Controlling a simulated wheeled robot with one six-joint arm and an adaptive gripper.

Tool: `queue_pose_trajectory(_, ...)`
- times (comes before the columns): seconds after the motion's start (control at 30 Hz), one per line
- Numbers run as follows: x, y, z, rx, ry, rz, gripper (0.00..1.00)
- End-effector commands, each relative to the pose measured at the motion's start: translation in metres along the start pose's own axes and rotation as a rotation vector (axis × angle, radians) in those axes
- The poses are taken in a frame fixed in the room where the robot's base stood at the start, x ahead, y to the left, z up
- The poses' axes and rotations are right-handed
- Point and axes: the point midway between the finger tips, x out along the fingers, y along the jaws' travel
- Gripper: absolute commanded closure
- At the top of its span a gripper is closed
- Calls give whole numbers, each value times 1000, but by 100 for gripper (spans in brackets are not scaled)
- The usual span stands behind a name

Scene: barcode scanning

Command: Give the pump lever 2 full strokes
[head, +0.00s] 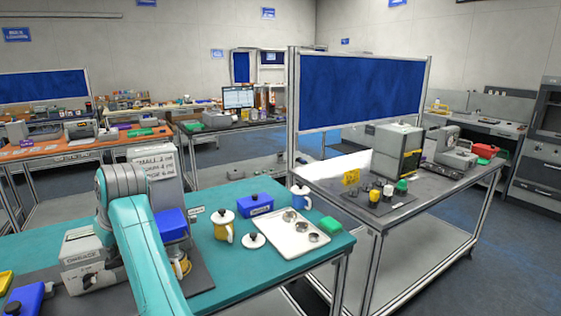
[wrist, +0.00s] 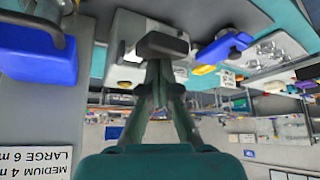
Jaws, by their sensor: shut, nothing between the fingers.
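In the wrist view, which is upside down, my gripper (wrist: 162,72) is shut and empty. Its fingertips are at a dark grey, block-ended lever (wrist: 163,44), which looks like the pump lever. I cannot tell whether they touch it. The lever stands out from a white housing (wrist: 135,30). There my arm hides the lever and my fingertips.
A blue block (head: 172,224) stands over a yellow mug right of my arm; a dark curved handle shows by it in the wrist view.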

Motion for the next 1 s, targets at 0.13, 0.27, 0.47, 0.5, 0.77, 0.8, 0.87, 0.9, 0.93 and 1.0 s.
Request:
queue_pose_trajectory(0.13,11,0,7,1,-4,-1,100)
queue_pose_trajectory(0.27,19,0,12,1,-6,-1,100)
queue_pose_trajectory(0.47,31,0,20,1,-5,-1,100)
queue_pose_trajectory(0.5,33,0,21,1,-6,-1,100)
queue_pose_trajectory(0.77,48,0,30,1,-6,-1,100)
queue_pose_trajectory(0.8,51,0,32,1,-6,-1,100)
queue_pose_trajectory(0.87,55,0,34,1,-6,-1,100)
queue_pose_trajectory(0.9,57,0,36,1,-7,-1,100)
queue_pose_trajectory(0.93,57,0,36,0,-6,-1,100)
queue_pose_trajectory(1.0,56,0,36,0,-6,-1,100)
